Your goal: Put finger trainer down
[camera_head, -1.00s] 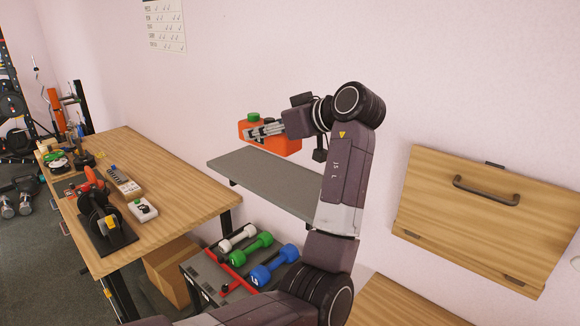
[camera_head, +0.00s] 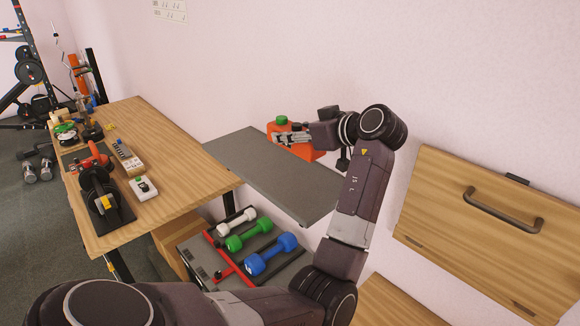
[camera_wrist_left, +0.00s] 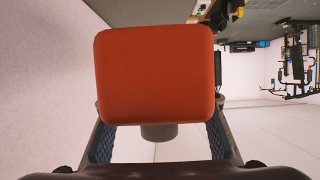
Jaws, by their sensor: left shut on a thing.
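The finger trainer, an orange rounded block (camera_head: 304,153) with a green knob on top, is in my left gripper (camera_head: 289,139). My left gripper is shut on it, with its fingers along the block's side. In the left wrist view the block (camera_wrist_left: 155,75) fills the space between the fingers. In the head view it shows at the far edge of the grey shelf (camera_head: 255,170), near the wall. I cannot tell whether it touches the shelf. My right gripper is not in view.
The shelf's near surface is bare. A wooden table (camera_head: 175,150) with several small devices stands left. Below the shelf is a rack with white, green and blue dumbbells (camera_head: 272,253). A wooden panel with a handle (camera_head: 500,210) is at right.

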